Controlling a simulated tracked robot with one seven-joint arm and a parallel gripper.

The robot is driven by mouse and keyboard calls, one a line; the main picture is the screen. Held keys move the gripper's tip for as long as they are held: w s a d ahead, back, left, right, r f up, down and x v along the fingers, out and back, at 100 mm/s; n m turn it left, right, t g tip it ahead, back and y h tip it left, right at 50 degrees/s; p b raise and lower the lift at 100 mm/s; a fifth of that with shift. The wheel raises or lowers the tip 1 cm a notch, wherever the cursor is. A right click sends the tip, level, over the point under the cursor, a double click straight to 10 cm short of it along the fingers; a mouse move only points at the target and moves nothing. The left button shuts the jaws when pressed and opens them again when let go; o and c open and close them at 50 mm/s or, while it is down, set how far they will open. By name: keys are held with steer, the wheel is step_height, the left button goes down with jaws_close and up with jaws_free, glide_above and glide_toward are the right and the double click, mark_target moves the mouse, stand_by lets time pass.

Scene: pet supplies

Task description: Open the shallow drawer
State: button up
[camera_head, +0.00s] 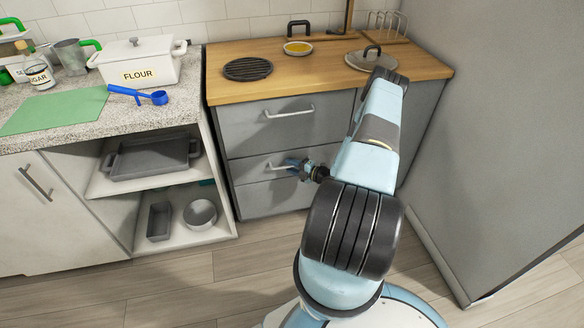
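A grey drawer cabinet (245,140) stands under a wooden top. Its upper drawer (250,134) is tall and has a silver bar handle (290,112). Below it is a shallower drawer (246,172) with its own silver bar handle (278,166). Another front (262,200) lies under that. All these fronts look flush and closed. My gripper (294,165) is at the right end of the shallow drawer's handle, small and partly dark in the picture. I cannot tell whether its fingers are around the handle or touching it. My arm hides the cabinet's right part.
An open shelf (122,184) stands left. A grey wall panel (490,130) bounds the right. Wooden floor (232,262) before the drawers is clear.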

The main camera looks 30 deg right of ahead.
jaws_close()
steer(key=shift+s, duration=0.1)
stand_by(0.5)
steer(key=s+a, duration=0.3)
steer(key=s, duration=0.7)
steer(key=s+a, duration=0.3)
steer(key=s, duration=0.7)
steer(key=s+a, duration=0.3)
steer(key=s, duration=0.7)
steer(key=shift+s, duration=0.3)
jaws_free()
steer(key=shift+w, duration=0.1)
steer(key=shift+d, duration=0.15)
steer(key=v, duration=1.3)
steer(key=shift+s, duration=0.4)
